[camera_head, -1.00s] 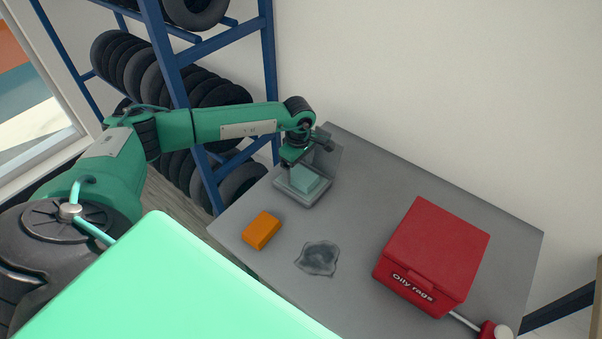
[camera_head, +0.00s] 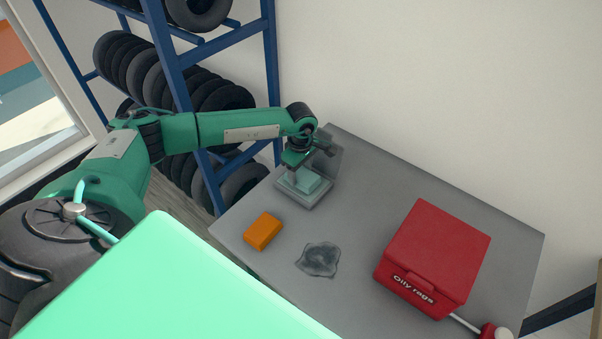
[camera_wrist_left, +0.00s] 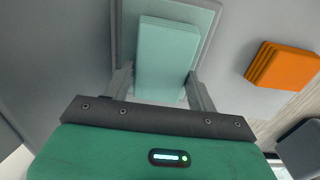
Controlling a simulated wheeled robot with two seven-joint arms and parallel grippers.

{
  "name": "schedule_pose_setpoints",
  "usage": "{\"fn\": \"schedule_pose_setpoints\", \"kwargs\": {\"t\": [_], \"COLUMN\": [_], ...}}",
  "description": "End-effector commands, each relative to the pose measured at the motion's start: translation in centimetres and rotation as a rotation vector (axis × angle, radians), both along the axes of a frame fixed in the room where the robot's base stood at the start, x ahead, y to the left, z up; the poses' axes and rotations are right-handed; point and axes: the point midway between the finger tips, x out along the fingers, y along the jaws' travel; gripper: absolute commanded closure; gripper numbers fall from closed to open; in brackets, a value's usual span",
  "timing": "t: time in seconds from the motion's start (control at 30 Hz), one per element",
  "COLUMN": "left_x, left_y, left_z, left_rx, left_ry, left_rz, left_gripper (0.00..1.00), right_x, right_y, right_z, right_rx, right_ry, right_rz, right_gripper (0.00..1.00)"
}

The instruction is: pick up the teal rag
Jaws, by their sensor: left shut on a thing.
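The teal rag (camera_head: 312,182) is a folded, pale teal block in a shallow grey tray (camera_head: 303,203) at the table's back left corner. It also shows in the left wrist view (camera_wrist_left: 167,50), between the two fingers. My left gripper (camera_head: 306,168) is over the tray from above, its fingers on either side of the rag and shut on it. The rag still looks low in the tray; I cannot tell whether it is clear of the bottom. My right gripper is not in view.
An orange folded block (camera_head: 263,231) and a crumpled dark grey rag (camera_head: 319,259) lie on the grey table (camera_head: 365,205). A red lidded bin marked "Oily rags" (camera_head: 440,247) stands at the right. A blue tyre rack (camera_head: 172,60) stands behind on the left.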

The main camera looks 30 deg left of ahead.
Motion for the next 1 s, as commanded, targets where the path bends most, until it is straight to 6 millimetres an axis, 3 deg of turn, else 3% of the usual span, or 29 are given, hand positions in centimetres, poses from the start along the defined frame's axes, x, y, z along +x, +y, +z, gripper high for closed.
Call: {"fn": "schedule_pose_setpoints", "kwargs": {"t": [0.27, 0.7, 1.0], "left_x": [0.2, 0.1, 0.0], "left_y": [0.0, 0.0, 0.0], "left_z": [3.7, 15.7, 19.4], "left_rx": [0.0, 0.0, 0.0], "left_ry": [-0.006, -0.006, -0.002], "left_rz": [0.0, 0.0, 0.0], "left_gripper": [0.67, 0.67, 0.67], "right_x": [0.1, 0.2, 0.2], "right_y": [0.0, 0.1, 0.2], "right_z": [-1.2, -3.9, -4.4], "right_rx": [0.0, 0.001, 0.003], "right_ry": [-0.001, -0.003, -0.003], "right_rz": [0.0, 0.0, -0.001], "right_gripper": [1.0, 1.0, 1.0]}}
